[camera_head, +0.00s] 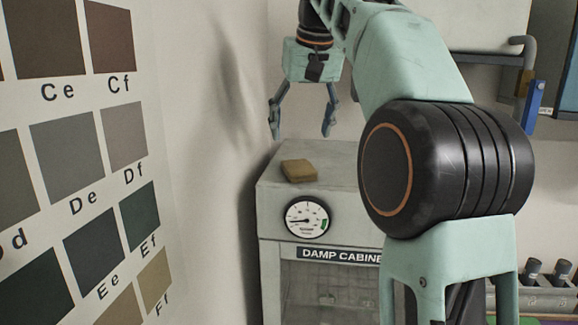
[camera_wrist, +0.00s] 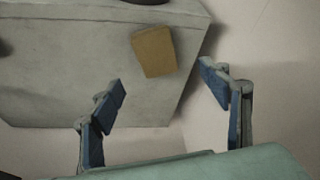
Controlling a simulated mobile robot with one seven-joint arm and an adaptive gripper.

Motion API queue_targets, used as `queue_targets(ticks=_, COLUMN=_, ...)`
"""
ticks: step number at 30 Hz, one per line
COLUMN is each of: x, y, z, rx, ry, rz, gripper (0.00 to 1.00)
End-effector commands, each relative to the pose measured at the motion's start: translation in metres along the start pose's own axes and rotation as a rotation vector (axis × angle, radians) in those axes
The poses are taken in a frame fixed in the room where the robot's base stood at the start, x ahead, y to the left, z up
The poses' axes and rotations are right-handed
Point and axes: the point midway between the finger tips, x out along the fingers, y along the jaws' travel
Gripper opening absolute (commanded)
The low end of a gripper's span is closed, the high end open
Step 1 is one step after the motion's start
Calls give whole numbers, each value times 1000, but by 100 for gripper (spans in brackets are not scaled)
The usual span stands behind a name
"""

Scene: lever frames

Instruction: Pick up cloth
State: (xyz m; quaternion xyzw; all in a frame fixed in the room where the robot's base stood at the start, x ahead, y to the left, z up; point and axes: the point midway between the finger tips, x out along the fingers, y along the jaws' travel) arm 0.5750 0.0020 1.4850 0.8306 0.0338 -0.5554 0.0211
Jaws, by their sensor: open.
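A small folded tan-brown cloth (camera_head: 299,170) lies flat on top of the grey damp cabinet (camera_head: 330,165), near its left side. The cloth (camera_wrist: 154,51) also shows in the wrist view, near the edge of the cabinet top (camera_wrist: 60,85). My gripper (camera_head: 301,133) is open and empty, above the cabinet top and the cloth in the head view. In the wrist view, my gripper's fingertips (camera_wrist: 162,76) are spread wide, with the cloth beyond them and in line with the gap between them. The fingers appear apart from the cloth.
A wall with a colour chart (camera_head: 80,140) stands close on the left. A round gauge (camera_head: 307,217) is on the cabinet's front. A grey pipe with a blue-handled valve (camera_head: 534,98) is at the right. My arm hides the cabinet's right part.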

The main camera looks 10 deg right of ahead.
Motion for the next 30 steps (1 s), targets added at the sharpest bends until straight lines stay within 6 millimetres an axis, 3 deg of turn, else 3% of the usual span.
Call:
queue_targets(ticks=4, x=29, y=0, z=2, rx=0, ry=-3, rz=1, gripper=70)
queue_targets(ticks=11, x=48, y=1, z=1, rx=0, ry=-1, rz=2, gripper=70)
queue_targets(ticks=21, x=92, y=6, z=4, rx=1, ry=-1, rz=3, gripper=70)
queue_targets(ticks=30, x=97, y=6, z=3, rx=2, ry=0, rz=3, gripper=70)
